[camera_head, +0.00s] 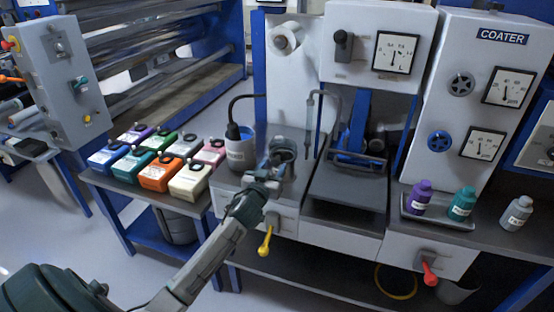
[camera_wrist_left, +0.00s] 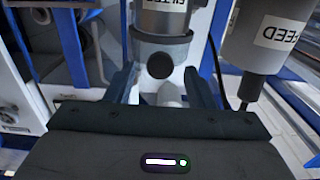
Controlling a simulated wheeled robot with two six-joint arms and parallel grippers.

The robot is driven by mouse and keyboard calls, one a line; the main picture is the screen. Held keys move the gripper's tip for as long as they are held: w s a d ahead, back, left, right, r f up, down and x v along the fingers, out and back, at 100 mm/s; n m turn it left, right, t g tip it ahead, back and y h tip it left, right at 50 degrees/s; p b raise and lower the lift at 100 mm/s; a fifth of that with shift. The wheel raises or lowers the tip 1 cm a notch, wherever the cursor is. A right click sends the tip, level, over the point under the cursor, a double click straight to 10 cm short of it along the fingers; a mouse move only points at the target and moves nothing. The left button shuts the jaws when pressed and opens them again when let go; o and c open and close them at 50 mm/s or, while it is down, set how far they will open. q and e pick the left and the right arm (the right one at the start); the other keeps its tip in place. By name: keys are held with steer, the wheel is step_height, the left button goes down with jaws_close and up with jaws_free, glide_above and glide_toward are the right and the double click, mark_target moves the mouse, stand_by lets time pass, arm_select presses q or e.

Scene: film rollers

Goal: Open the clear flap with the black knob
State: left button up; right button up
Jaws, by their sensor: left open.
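A round black knob (camera_wrist_left: 159,66) shows in the left wrist view. It sits on a greyish, partly see-through front (camera_wrist_left: 180,52), apparently the clear flap, below a dark band and a labelled grey cylinder (camera_wrist_left: 165,20). My left gripper (camera_head: 283,152) is open in the head view, over the bench beside the feed container. Its fingers (camera_wrist_left: 158,85) show on either side of the knob in the wrist view; I see no contact. In the head view my gripper hides the knob and most of the flap. My right gripper is not in view.
The white feed container (camera_head: 239,150) with a black hose stands left of my gripper, and shows at right in the wrist view (camera_wrist_left: 265,45). Coloured boxes (camera_head: 155,175) cover the left table. A yellow-handled lever (camera_head: 266,240) hangs below. Bottles (camera_head: 462,203) stand at right.

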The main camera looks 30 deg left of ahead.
mark_target(275, 163)
arm_select(q)
steer(key=shift+p+x, duration=0.3)
steer(key=shift+x, duration=1.55)
